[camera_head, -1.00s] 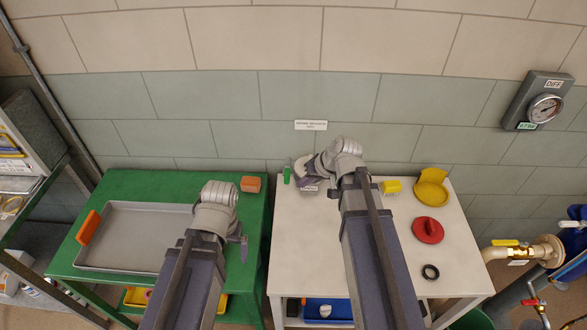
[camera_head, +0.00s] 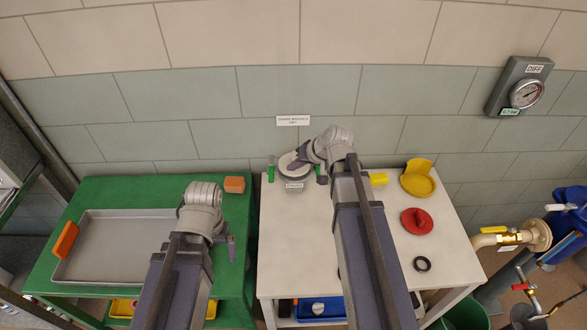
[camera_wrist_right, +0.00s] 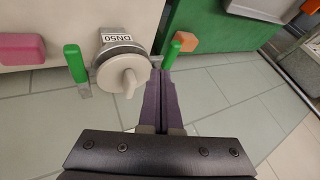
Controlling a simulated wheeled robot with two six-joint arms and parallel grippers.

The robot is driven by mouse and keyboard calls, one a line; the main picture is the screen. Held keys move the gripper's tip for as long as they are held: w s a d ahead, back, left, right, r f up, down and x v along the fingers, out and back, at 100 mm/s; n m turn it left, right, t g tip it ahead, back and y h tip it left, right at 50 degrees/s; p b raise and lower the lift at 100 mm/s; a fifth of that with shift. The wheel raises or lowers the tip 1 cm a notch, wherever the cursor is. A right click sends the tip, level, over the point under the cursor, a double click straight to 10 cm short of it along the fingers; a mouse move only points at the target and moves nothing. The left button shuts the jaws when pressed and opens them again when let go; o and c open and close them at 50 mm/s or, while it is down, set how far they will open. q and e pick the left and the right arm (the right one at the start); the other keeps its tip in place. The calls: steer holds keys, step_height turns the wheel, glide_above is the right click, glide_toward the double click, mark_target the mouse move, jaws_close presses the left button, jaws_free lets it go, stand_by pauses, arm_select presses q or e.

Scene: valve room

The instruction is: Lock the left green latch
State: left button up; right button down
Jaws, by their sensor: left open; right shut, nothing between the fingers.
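The left green latch (camera_head: 271,168) stands upright at the left side of a round grey valve body labelled DN50 (camera_head: 294,184), at the back left of the white table. In the right wrist view, which is turned about, this latch (camera_wrist_right: 172,53) is on the right of the round body (camera_wrist_right: 122,70). My right gripper (camera_wrist_right: 167,76) is shut and empty, its purple tips close beside that latch; contact is unclear. In the head view my right gripper (camera_head: 291,165) reaches leftward over the body. A second green latch (camera_head: 321,174) is on its right side. My left gripper (camera_head: 231,247) is open and empty by the green table.
The green table holds a grey tray (camera_head: 110,250) and an orange block (camera_head: 234,184). A yellow block (camera_head: 379,179), yellow part (camera_head: 418,180), red disc (camera_head: 417,221) and black ring (camera_head: 422,264) lie on the white table (camera_head: 300,255). Pipes (camera_head: 505,237) stand right.

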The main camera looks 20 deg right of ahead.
mark_target(272, 171)
arm_select(q)
step_height(272, 171, down, 7)
steer(key=b, duration=0.6)
steer(key=shift+r, duration=0.15)
arm_select(e)
steer(key=x, duration=0.8)
steer(key=shift+f, duration=0.2)
steer(key=shift+w+a, duration=0.1)
steer(key=shift+a, duration=0.1)
